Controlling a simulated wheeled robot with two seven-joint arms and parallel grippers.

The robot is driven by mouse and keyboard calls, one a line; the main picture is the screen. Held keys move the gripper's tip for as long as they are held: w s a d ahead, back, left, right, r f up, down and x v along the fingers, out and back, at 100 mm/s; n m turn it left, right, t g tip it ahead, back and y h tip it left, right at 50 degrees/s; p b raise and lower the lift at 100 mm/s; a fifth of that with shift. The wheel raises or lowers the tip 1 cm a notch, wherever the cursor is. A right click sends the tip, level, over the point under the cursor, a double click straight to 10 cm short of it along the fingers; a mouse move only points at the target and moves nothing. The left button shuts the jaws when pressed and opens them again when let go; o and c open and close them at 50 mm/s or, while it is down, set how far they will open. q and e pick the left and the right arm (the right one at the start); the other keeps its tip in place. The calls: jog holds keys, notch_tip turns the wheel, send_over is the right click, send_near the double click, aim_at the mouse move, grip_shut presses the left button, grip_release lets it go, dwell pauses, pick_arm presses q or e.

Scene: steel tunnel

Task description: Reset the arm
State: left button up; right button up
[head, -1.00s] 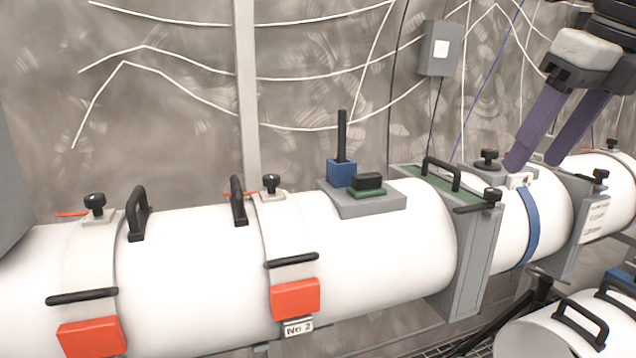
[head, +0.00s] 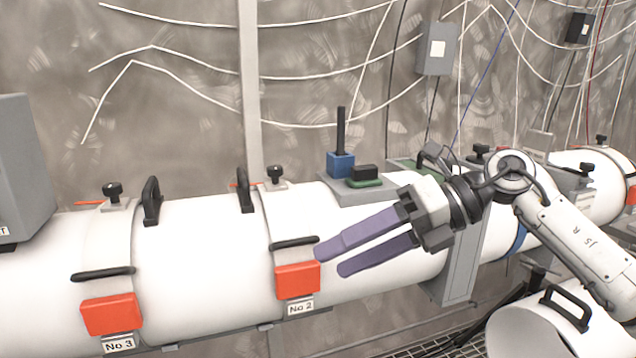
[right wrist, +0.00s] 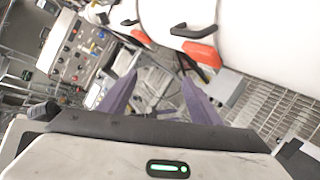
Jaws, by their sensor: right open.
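My right gripper (head: 330,262) is open and empty in the head view, its two purple fingers pointing left in front of the white tube. Its upper fingertip overlaps the edge of the red block above the No 2 label in the picture; I cannot tell whether they touch. My right arm (head: 580,240) comes in from the right edge. In the right wrist view the two purple fingers (right wrist: 152,92) stand apart with nothing between them. My left gripper is not in view.
The long white tube (head: 190,262) runs across the view, with black handles, black knobs and red blocks (head: 112,314). A blue block with a black rod (head: 341,163) stands on top. A shorter white cylinder (head: 520,330) lies at lower right. A control panel (right wrist: 80,48) shows in the wrist view.

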jog(key=s+a+f+m+t+y, duration=0.2)
jog(key=a+f+m+t+y, duration=0.3)
jog(key=m+y, duration=0.4)
jog(key=d+f+m+t+h, duration=0.5)
jog(key=f+m+t+h, duration=0.15)
jog(key=f+m, duration=0.45)
jog(key=d+f+m+t+h, duration=0.5)
jog(key=f+m+h, duration=0.3)
jog(key=m, duration=0.4)
jog(key=s+d+f+m+g+h, duration=0.2)
jog(key=s+d+f+m+g, duration=0.1)
jog(key=s+f, duration=0.8)
jog(key=s+d+f+m+g+h, duration=0.2)
jog(key=s+d+f+m+g, duration=0.2)
jog(key=s+f, duration=0.7)
notch_tip(320, 180, down, 2)
jog(key=shift+d+m+g, duration=0.3)
jog(key=shift+m+g, duration=0.25)
jog(key=shift+m, duration=0.35)
